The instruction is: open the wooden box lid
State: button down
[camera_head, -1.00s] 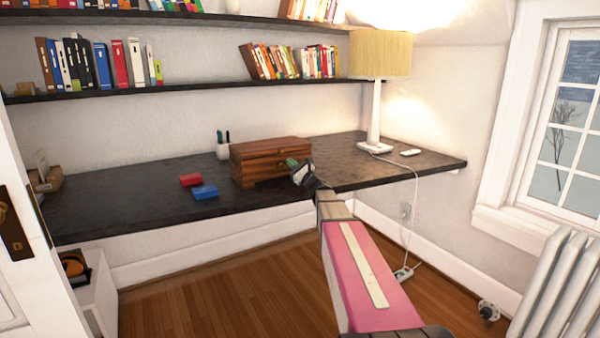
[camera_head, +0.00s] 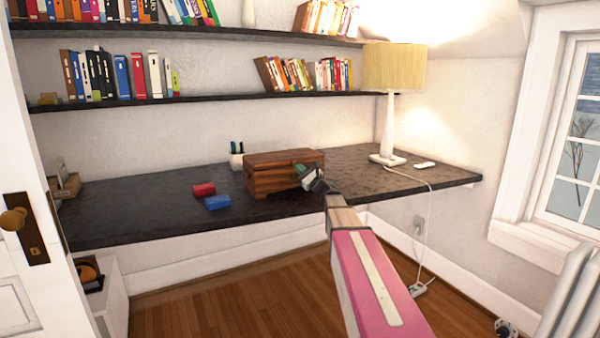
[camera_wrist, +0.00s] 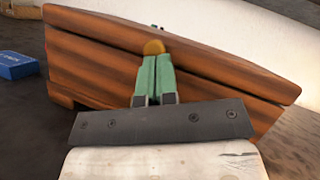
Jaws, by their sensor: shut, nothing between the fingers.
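The wooden box (camera_head: 262,181) stands on the dark desk, reddish brown with a striped grain. Its lid (camera_head: 285,158) looks closed. In the wrist view the box front (camera_wrist: 95,75) fills the middle, with the lid (camera_wrist: 215,60) along its upper edge. My gripper (camera_head: 303,169) is at the box's front right.
A red block (camera_head: 204,189) and a blue block (camera_head: 218,202) lie left of the box on the desk (camera_head: 130,215). A pen cup (camera_head: 237,161) stands behind it. A lamp (camera_head: 387,130) with a cord stands to the right. Shelves of books (camera_head: 110,75) hang above.

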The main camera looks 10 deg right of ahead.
jog(key=w+a+r+m+g+h, duration=0.1)
jog(key=w+r+m+g+h, duration=0.2)
jog(key=r, duration=0.5)
jog(key=w+a+r+g+h, duration=0.15)
jog(key=w+r+g, duration=0.25)
jog(key=r, duration=0.4)
jog(key=w+a+r+g+h, duration=0.1)
jog(key=w+a+r+g, duration=0.1)
jog(key=w, duration=0.6)
jog(key=w+a+r+m+g+h, duration=0.1)
jog(key=w+a+r+g+h, duration=0.1)
jog(key=w, duration=0.6)
jog(key=shift+w+a+r+m+g, duration=0.2)
jog(key=shift+a+r+m+g, duration=0.1)
jog(key=shift+a+r+g, duration=0.35)
jog(key=shift+d+r+h, duration=0.1)
jog(key=shift+h, duration=0.15)
jog(key=shift+r, duration=0.1)
